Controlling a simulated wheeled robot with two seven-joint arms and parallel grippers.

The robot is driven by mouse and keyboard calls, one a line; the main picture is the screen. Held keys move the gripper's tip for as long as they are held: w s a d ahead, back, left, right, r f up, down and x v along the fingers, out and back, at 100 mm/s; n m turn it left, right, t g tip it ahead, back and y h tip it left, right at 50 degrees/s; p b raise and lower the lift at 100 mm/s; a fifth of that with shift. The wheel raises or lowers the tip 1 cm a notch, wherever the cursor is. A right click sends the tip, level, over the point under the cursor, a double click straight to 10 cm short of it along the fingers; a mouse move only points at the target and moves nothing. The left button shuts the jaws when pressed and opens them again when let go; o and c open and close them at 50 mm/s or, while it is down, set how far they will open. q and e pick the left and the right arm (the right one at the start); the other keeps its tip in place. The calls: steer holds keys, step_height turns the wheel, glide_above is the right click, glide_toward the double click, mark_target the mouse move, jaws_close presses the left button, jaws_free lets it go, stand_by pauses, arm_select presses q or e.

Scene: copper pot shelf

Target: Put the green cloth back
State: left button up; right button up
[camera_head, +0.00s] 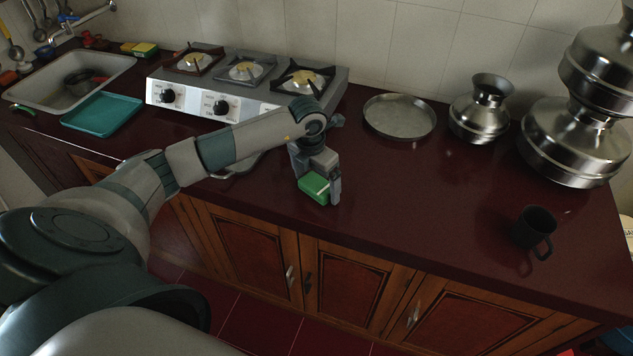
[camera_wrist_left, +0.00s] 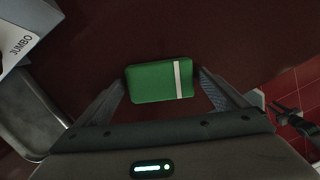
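The green cloth (camera_head: 314,187) is a small block-like folded piece with a pale stripe, at the front edge of the dark red counter (camera_head: 400,210). In the left wrist view the cloth (camera_wrist_left: 158,82) sits between my two fingertips, its stripe towards the right. My left gripper (camera_head: 320,190) points down over it; in its wrist view the fingers (camera_wrist_left: 162,85) are spread about the cloth's width, close against both its sides. I cannot tell whether they press on it or whether it is lifted. My right gripper is not in view.
A stove (camera_head: 235,88) stands behind my left arm, with a teal tray (camera_head: 102,112) and sink (camera_head: 70,82) at left. A metal plate (camera_head: 399,116), metal pots (camera_head: 480,112) and a dark mug (camera_head: 535,228) stand to the right. The counter between gripper and mug is clear.

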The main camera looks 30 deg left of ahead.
mark_target(313, 187)
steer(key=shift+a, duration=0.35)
arm_select(q)
steer(key=shift+r, duration=0.15)
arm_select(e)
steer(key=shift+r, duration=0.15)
arm_select(q)
steer(key=shift+r, duration=0.5)
step_height(313, 187, up, 11)
steer(key=s+b, duration=0.1)
steer(key=b, duration=0.3)
steer(key=shift+s+a, duration=0.15)
steer(key=shift+s, duration=0.05)
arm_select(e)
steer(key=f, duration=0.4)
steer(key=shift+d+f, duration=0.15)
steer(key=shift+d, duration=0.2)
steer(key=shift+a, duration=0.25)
